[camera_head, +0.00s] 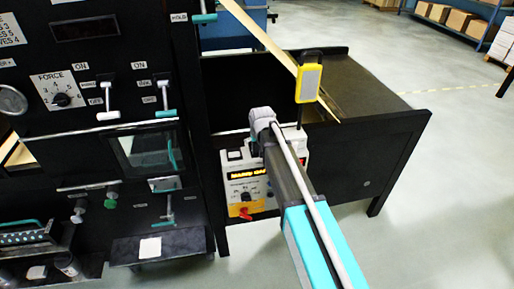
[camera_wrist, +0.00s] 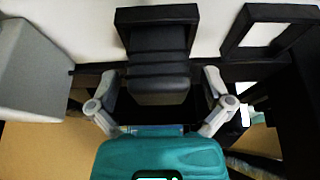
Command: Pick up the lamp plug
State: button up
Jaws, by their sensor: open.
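In the wrist view, my gripper (camera_wrist: 160,82) is open, its two grey fingers standing to either side of a black ribbed block (camera_wrist: 159,62). The block looks like the lamp plug, though I cannot be certain. It sits against a black frame on a pale surface, and a gap shows between it and each finger. In the head view, the lamp (camera_head: 309,82), in a yellow housing on a black mount, stands above a white device with an amber display (camera_head: 245,177). My arm reaches towards this device, and my fingers and the plug are hidden there.
A second black frame (camera_wrist: 268,30) lies right of the block, and a grey box (camera_wrist: 32,70) stands left. In the head view, a black control panel (camera_head: 95,85) with levers fills the left. The dark table (camera_head: 365,100) has bare space at right.

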jog(key=c, duration=1.3)
jog(key=shift+r, duration=0.1)
jog(key=shift+r+p, duration=0.95)
jog(key=shift+p, duration=0.1)
jog(key=s+d+r+p, duration=0.2)
jog(key=s+r+p, duration=0.1)
jog(key=s, duration=0.1)
jog(key=s+d+r+p, duration=0.2)
jog(key=s+r+p, duration=0.2)
jog(key=s+d+r+p, duration=0.2)
jog(key=s+r+p, duration=0.2)
jog(key=shift+s+d, duration=0.15)
jog(key=shift+s, duration=0.15)
jog(key=shift+f, duration=0.1)
